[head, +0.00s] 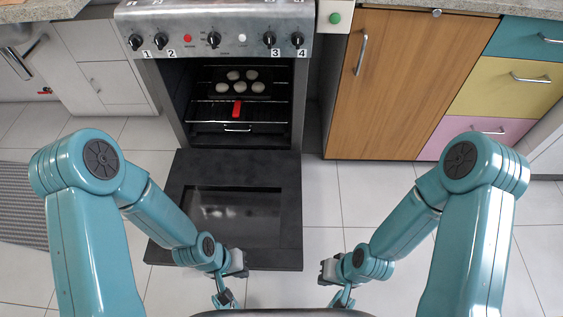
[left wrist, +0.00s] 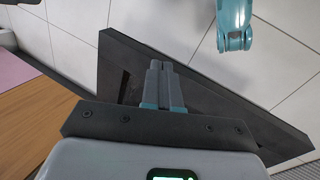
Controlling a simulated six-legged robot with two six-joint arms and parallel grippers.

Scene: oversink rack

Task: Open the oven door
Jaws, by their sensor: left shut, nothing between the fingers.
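The oven (head: 214,22) stands at the back with its cavity exposed. Its black door (head: 232,168) is folded down, lying about level in front of the cavity, with a glass pane in it. My left gripper (head: 226,299) is at the door's front edge, low in the head view. In the left wrist view its fingers (left wrist: 163,72) are together and empty, seen against the dark door (left wrist: 205,95); I cannot tell whether they touch it. My right gripper (head: 341,298) is right of the door, apart from it, and its fingers are too small to read.
Inside the oven, a dark tray (head: 257,90) holds several pale round pieces, and a red item (head: 237,109) lies on the rack. A wooden cabinet (head: 395,90) and coloured drawers stand right. A grey mat (head: 22,202) lies left. Tiled floor (head: 325,215) right of the door is clear.

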